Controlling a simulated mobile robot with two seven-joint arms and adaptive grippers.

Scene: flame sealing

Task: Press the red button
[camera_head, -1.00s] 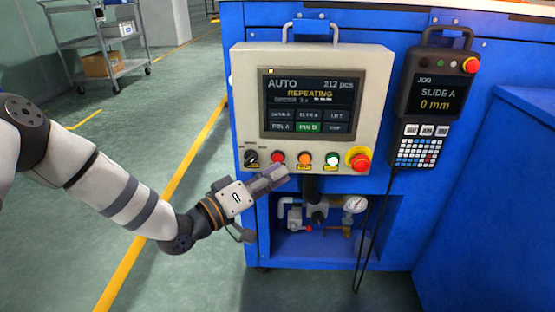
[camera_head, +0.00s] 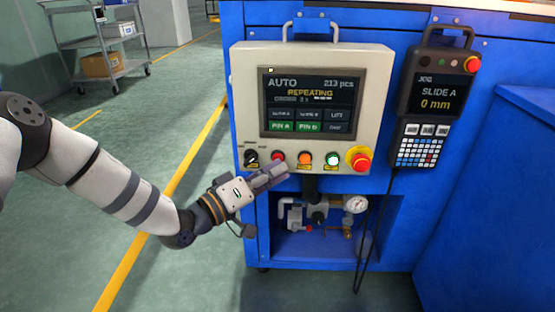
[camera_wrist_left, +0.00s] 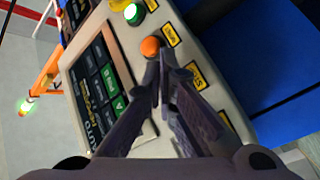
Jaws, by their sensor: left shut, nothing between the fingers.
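The red button (camera_head: 278,157) is the small round one at the left of the button row on the beige control panel (camera_head: 240,110). A larger red mushroom knob (camera_head: 361,160) on a yellow ring ends the row at the right. My left gripper (camera_head: 281,172) is shut and empty, its tips just below the red button in the head view; contact cannot be told. In the left wrist view the fingers (camera_wrist_left: 160,72) meet near the orange button (camera_wrist_left: 150,46), and the red button is hidden by them. My right gripper is not in view.
An orange button (camera_head: 305,158) and a green button (camera_head: 333,158) lie between the two red ones. A black selector knob (camera_head: 251,157) is left of the red button. A jog pendant (camera_head: 435,88) hangs at the right. Pipes and a gauge (camera_head: 355,204) sit below the panel.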

